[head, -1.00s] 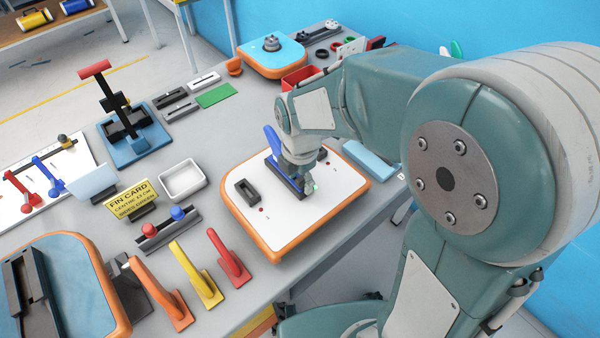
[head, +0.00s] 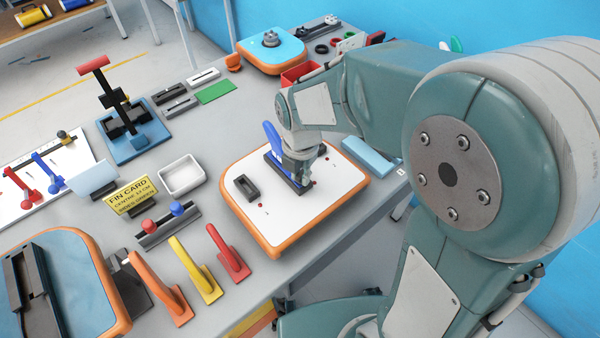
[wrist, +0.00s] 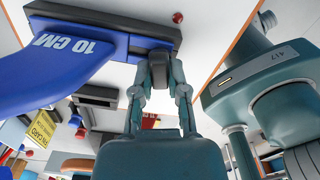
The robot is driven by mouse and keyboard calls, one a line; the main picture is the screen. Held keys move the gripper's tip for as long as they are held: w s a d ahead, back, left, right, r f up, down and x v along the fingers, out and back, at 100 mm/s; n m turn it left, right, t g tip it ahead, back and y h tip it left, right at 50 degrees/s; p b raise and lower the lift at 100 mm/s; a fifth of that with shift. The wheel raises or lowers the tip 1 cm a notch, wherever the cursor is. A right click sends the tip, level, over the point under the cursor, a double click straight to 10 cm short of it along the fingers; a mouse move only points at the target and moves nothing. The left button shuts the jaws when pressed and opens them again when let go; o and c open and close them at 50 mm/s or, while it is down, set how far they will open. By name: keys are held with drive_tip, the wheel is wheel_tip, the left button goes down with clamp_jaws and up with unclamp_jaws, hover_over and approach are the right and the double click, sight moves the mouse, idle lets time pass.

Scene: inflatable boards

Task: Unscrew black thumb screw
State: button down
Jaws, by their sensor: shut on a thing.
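A blue fin (head: 272,142) marked 10 CM stands in a dark fin box on the white, orange-edged board (head: 262,218). It fills the left of the wrist view (wrist: 60,58), with the dark box (wrist: 110,25) at its base. My gripper (head: 303,178) is down at the near-right end of this box. In the wrist view my gripper (wrist: 159,72) has both fingers closed on a small black piece, the thumb screw (wrist: 158,68), beside the fin's base. The fingers hide most of the screw, and I cannot tell how far it is threaded in.
An empty dark box (head: 245,187) sits on the board's left. Red, yellow and orange fins (head: 229,252) stand in front of it. A white tray (head: 181,178), a yellow fin card (head: 132,197) and a light blue block (head: 368,156) are nearby. The board's front right is clear.

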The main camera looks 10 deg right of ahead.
sight(301, 174)
idle(0.3)
drive_tip(key=n, duration=0.3)
drive_tip(key=shift+n, duration=0.3)
drive_tip(key=n, duration=0.3)
drive_tip(key=shift+d, duration=0.1)
drive_tip(key=c, duration=0.6)
unclamp_jaws()
drive_tip(key=shift+r, duration=2.5)
